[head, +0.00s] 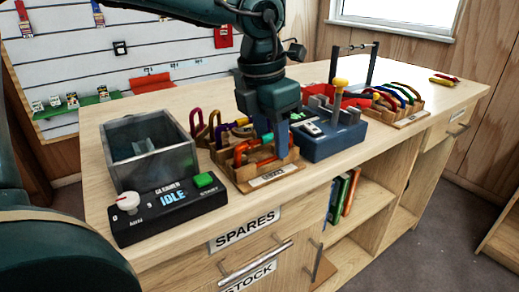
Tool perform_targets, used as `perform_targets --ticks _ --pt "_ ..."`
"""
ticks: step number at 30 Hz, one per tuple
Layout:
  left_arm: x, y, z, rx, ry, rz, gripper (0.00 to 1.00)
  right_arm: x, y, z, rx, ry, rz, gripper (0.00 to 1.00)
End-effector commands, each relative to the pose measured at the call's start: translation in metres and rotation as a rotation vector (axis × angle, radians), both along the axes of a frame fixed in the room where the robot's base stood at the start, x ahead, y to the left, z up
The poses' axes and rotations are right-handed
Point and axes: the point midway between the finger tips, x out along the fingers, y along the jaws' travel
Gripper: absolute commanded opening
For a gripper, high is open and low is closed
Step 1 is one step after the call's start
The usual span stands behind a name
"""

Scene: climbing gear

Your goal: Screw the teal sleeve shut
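The teal sleeve (267,137) is a small turquoise band on an orange carabiner (240,152) in a wooden holder (270,178) on the counter. My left gripper (272,138) points down over this holder, with its fingers right at the sleeve. One blue-grey finger shows clearly; the other blends into the gear, so I cannot tell how far apart they are or whether they touch the sleeve. The sleeve's thread and the carabiner's gate are too small and partly hidden to read. My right gripper is out of view.
A grey open bin (151,130) and a black unit reading IDLE, with a green button (204,180), stand left of the holder. A blue vise-like fixture (332,138) stands close on the right. Beyond it is a rack of coloured carabiners (400,100).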

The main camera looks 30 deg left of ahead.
Motion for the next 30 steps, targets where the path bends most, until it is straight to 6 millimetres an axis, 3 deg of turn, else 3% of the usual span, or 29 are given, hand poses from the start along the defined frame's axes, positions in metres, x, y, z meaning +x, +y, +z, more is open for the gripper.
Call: perform_targets --ticks 8,20,30 --pt "0.0 -0.001 0.012 -0.001 -0.002 -0.001 0.4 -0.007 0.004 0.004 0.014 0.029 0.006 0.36" --pt "0.0 0.001 0.011 -0.001 -0.001 -0.001 0.4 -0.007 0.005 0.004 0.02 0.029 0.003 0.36" --pt "0.006 0.014 0.011 0.0 0.0 -0.001 0.4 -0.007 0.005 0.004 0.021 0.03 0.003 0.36"
